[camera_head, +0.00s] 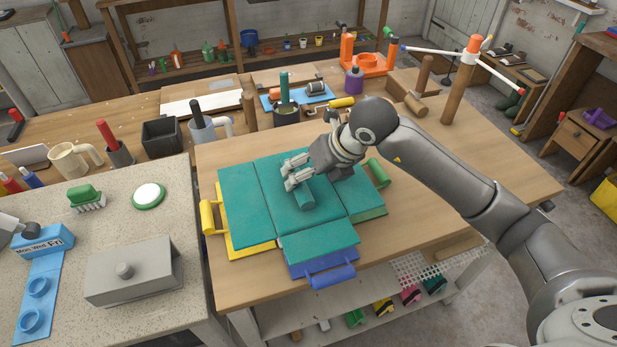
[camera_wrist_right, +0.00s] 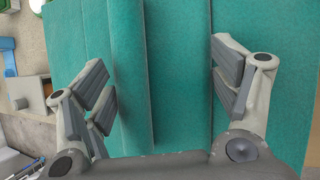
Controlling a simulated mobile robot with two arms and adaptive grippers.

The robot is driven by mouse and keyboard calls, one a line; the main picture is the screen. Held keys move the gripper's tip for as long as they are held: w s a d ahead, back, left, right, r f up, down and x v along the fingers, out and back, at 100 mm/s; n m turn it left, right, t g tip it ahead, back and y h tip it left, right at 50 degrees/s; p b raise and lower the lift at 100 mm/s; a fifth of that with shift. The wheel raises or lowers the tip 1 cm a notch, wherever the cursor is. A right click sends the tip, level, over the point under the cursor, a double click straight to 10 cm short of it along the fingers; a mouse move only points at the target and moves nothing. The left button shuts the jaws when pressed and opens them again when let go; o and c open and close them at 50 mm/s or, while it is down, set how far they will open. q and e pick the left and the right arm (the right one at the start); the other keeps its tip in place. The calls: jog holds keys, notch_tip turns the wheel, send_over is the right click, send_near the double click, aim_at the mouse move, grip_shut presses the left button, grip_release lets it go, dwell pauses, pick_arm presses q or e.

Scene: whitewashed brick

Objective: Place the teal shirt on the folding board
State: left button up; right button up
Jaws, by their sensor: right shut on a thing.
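The teal shirt (camera_head: 246,205) lies spread flat on the folding board. It covers most of the board's panels, and a raised ridge (camera_head: 305,198) of teal stands near its middle. The folding board shows as a yellow flap (camera_head: 250,249) with a yellow handle at left, a blue flap (camera_head: 310,268) with a blue handle at front, and a green handle (camera_head: 378,172) at right. My right gripper (camera_head: 293,172) is over the shirt's middle, its fingers on either side of the ridge. In the right wrist view, teal cloth (camera_wrist_right: 135,75) lies between the fingers (camera_wrist_right: 165,95).
A dark box (camera_head: 161,136), mugs and tool cups line the table's back left. An orange stand (camera_head: 368,60) and purple bottle (camera_head: 354,80) stand behind. Bare wood (camera_head: 440,190) is to the right.

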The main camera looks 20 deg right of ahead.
jog(key=w+f, duration=0.1)
jog(key=f, duration=0.1)
jog(key=w+d+f+p, duration=0.1)
jog(key=w+f, duration=0.1)
jog(key=w+f+p, duration=0.1)
jog(key=w+f, duration=0.1)
jog(key=shift+w+d, duration=0.15)
jog(key=shift+d, duration=0.1)
notch_tip(320, 180, down, 2)
jog(key=shift+f+p, duration=0.1)
jog(key=shift+p, duration=0.65)
jog(key=shift+f, duration=0.5)
jog(key=o, duration=1.2)
jog(key=b+v, duration=0.2)
jog(key=v, duration=1)
jog(key=shift+b, duration=0.3)
jog(key=shift+f, duration=0.15)
